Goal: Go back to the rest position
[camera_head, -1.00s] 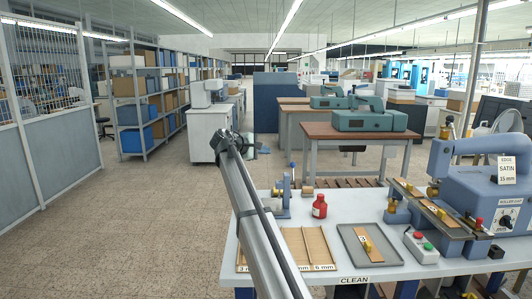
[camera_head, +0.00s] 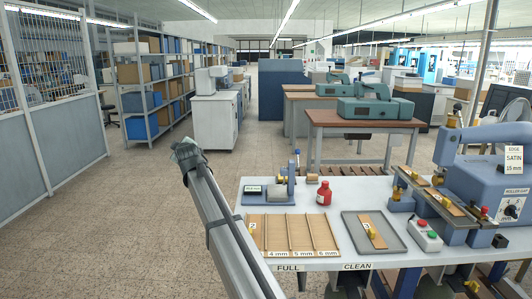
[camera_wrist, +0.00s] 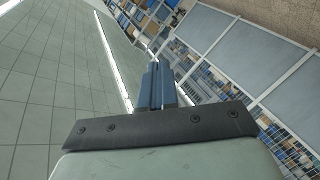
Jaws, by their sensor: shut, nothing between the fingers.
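My gripper (camera_wrist: 157,68) shows in the wrist view with its two blue-grey fingers side by side, closed and with nothing between them. It points away from the bench; ceiling, bright lamps, shelves and the fenced partition fill the view behind it. In the head view my arm slants from the bottom edge up to the left, its upper end over the open floor, left of the bench. I cannot make out the fingers there.
The white bench (camera_head: 340,195) stands at right. It carries a wooden slotted tray (camera_head: 292,232), a grey tray (camera_head: 390,243), a red bottle (camera_head: 324,193) and a blue stamping machine (camera_head: 480,178). A fenced partition (camera_head: 50,150) stands at left. The floor (camera_head: 130,230) between is clear.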

